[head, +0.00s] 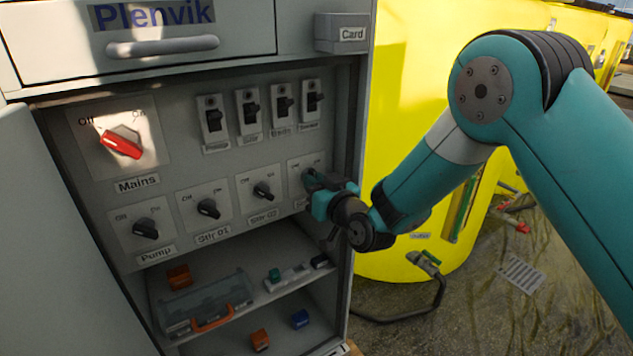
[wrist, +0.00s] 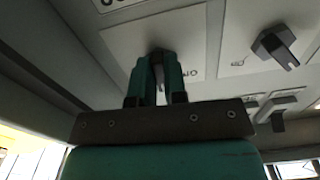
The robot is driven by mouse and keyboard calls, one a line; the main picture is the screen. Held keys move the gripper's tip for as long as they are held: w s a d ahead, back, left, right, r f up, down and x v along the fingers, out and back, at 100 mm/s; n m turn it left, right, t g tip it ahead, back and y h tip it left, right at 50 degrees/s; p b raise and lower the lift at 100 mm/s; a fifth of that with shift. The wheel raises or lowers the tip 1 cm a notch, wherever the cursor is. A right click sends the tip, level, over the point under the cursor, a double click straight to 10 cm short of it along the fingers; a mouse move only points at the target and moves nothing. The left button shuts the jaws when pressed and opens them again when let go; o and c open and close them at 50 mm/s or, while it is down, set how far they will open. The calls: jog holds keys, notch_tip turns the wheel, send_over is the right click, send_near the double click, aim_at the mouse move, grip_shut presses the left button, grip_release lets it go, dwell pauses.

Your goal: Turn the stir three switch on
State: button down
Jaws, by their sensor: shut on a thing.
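The stir three switch is the rightmost in the lower row of rotary switches; its pale plate (head: 297,166) shows above my gripper. My gripper (head: 309,180) is at this plate, its fingers shut around the knob. They hide most of the knob and part of the label below it in the head view. In the wrist view my gripper (wrist: 158,62) reaches up to the plate (wrist: 190,38), where printed letters show beside the fingers. A bit of something grey shows between the fingers.
To the left are the Stir 02 knob (head: 263,190), Stir 01 knob (head: 208,208), Pump knob (head: 146,228) and red Mains knob (head: 122,142). Several toggle switches (head: 252,112) are above. The cabinet's right side wall (head: 357,120) stands close beside my gripper. Shelves with small items are below.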

jog(key=shift+s+a+r+m+p, duration=0.1)
jog(key=shift+m+p, duration=0.75)
jog(key=shift+m, duration=1.1)
jog(key=shift+a+m+p, duration=0.1)
jog(key=shift+m+p, duration=0.75)
jog(key=shift+m, duration=1.4)
jog(key=c, duration=1.2)
grip_release()
jog(key=shift+o, duration=0.2)
jog(key=shift+s+d, duration=0.1)
jog(key=b+v, duration=1.6)
jog(key=v, duration=0.1)
jog(key=shift+b, duration=0.35)
